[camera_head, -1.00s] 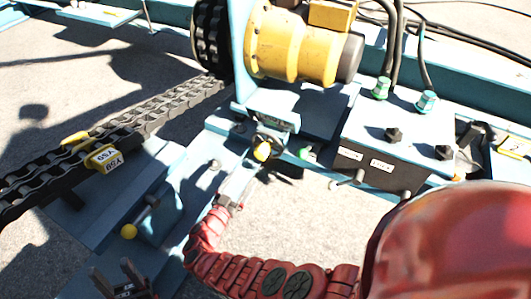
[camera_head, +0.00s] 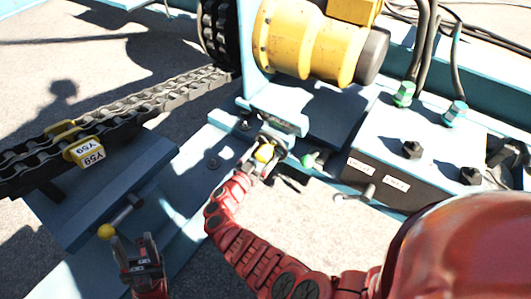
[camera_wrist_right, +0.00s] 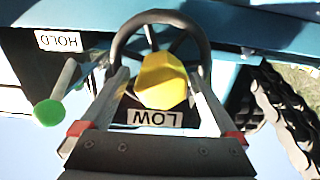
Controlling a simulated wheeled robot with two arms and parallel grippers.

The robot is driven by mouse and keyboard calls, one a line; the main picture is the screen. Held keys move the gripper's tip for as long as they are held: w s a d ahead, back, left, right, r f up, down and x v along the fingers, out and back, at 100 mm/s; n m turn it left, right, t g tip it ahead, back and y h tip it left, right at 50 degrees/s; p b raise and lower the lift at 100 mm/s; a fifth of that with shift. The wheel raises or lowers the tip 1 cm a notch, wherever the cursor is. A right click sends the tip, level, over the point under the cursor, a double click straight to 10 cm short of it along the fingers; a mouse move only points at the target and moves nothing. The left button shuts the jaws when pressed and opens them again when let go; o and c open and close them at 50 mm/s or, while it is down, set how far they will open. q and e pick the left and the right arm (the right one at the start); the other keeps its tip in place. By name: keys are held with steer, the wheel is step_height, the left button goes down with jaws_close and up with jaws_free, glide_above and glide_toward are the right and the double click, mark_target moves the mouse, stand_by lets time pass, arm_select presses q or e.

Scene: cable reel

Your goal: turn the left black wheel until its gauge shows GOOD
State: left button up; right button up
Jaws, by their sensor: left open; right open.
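A spoked black wheel (camera_wrist_right: 158,30) with a yellow knob (camera_wrist_right: 162,80) fills the upper middle of the right wrist view. Its gauge label (camera_wrist_right: 152,118) reads LOW, upside down in that view. My right gripper (camera_wrist_right: 158,75) is open, with one finger on each side of the yellow knob; I cannot tell whether they touch it. In the head view the right gripper (camera_head: 256,165) is at the yellow knob (camera_head: 265,153), and the wheel is small and partly hidden. My left gripper (camera_head: 140,248) is open and empty at the lower left.
A lever with a yellow ball (camera_head: 106,231) stands beside my left gripper. A green-tipped lever (camera_wrist_right: 48,112) and a HOLD label (camera_wrist_right: 59,41) are left of the wheel in the wrist view. A chain (camera_head: 140,107) with a yellow tag lies left. A yellow motor (camera_head: 305,40) stands behind.

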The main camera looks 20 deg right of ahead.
jaws_close()
stand_by(0.4)
